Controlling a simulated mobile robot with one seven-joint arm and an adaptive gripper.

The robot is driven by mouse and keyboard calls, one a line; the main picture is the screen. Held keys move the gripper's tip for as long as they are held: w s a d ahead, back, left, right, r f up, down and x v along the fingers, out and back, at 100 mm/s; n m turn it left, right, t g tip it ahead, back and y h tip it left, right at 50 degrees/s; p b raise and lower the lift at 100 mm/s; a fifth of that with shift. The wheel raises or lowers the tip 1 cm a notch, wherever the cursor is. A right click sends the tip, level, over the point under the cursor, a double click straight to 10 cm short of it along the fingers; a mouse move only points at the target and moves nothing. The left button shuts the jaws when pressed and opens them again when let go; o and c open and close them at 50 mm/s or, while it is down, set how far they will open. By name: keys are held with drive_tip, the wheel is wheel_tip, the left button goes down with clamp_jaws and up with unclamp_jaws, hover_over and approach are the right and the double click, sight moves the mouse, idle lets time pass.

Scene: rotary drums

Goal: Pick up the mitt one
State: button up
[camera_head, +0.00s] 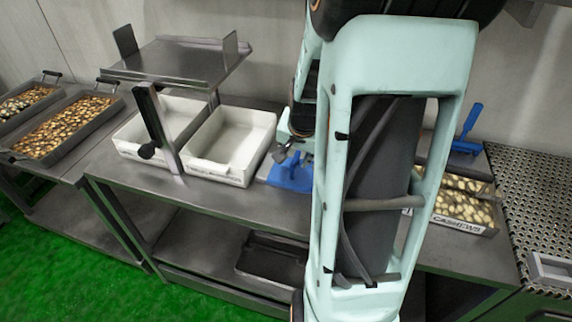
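A blue object (290,174) lies on the steel table, right of the white trays. It may be the mitt, but its shape is too small and partly covered to tell. My gripper (294,156) is just above it, with dark fingers pointing down close to it. My pale green arm stands in front and hides part of this area. I cannot tell whether the fingers are apart or touch the blue object.
A metal tray of nuts (66,126) is at far left. A labelled cashew tray (462,226) and a blue-handled tool (470,122) are at right. The table's front strip is clear.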

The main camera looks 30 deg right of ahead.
sight(295, 159)
drive_tip(key=shift+d+x, duration=0.2)
drive_tip(key=shift+x, duration=0.95)
drive_tip(key=shift+d+x, duration=0.15)
drive_tip(key=shift+x, duration=1)
drive_tip(key=shift+w+r, duration=0.15)
clamp_jaws()
